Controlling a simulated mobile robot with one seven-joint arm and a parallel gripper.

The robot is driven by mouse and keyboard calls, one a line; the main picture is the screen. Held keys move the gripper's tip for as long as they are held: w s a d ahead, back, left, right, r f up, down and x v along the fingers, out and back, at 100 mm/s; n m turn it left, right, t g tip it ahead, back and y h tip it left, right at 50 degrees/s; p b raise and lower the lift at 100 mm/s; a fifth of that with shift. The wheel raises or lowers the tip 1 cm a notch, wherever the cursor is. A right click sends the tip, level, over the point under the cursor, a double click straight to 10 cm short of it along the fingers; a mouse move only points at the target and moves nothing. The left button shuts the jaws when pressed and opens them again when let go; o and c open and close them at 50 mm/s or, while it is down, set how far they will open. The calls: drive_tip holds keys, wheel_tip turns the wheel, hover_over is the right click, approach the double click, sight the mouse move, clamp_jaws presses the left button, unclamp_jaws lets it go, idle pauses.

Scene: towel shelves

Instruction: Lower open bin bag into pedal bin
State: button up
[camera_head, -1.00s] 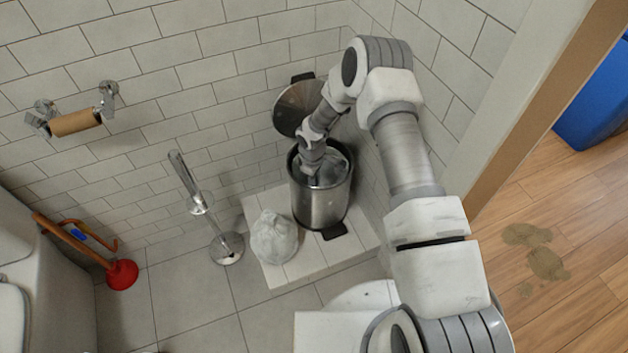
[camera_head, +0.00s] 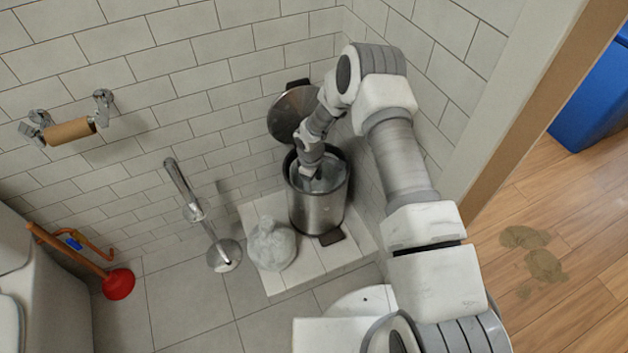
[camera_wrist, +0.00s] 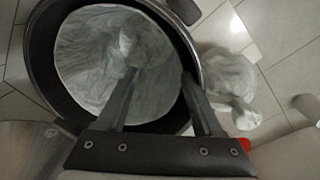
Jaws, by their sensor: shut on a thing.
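The metal pedal bin (camera_head: 317,208) stands upright on a tiled step, with its round lid (camera_head: 291,114) raised behind it. A pale, translucent bin bag (camera_head: 328,176) lies inside the bin's mouth. In the wrist view the open bag (camera_wrist: 85,65) spreads in folds within the dark rim (camera_wrist: 42,75). My gripper (camera_head: 316,181) reaches down into the bin's mouth. In the wrist view its two fingers (camera_wrist: 159,76) extend over the bag, and it is shut on the bag. The exact gripped part and the bag's lower end are hidden.
A tied, filled white bag (camera_head: 271,245) sits on the step (camera_head: 290,280) left of the bin. A toilet brush stand (camera_head: 224,255) and red plunger (camera_head: 118,284) stand further left. Tiled walls close in behind and to the right.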

drive_tip(key=s+f, duration=0.2)
drive_tip(key=f, duration=0.1)
drive_tip(key=s+a+f, duration=0.1)
drive_tip(key=f, duration=0.1)
drive_tip(key=shift+a, duration=0.1)
drive_tip(key=shift+w+a+f+g, duration=0.15)
drive_tip(key=shift+f+g, duration=0.25)
drive_tip(key=shift+f, duration=0.25)
drive_tip(key=shift+r, duration=0.35)
drive_tip(key=shift+d+r+p, duration=0.2)
drive_tip(key=shift+p, duration=0.1)
drive_tip(key=shift+r, duration=0.25)
wheel_tip(320, 180, up, 17)
drive_tip(key=p, duration=0.6)
hover_over(310, 199)
drive_tip(key=w, duration=0.1)
drive_tip(key=shift+a, duration=0.1)
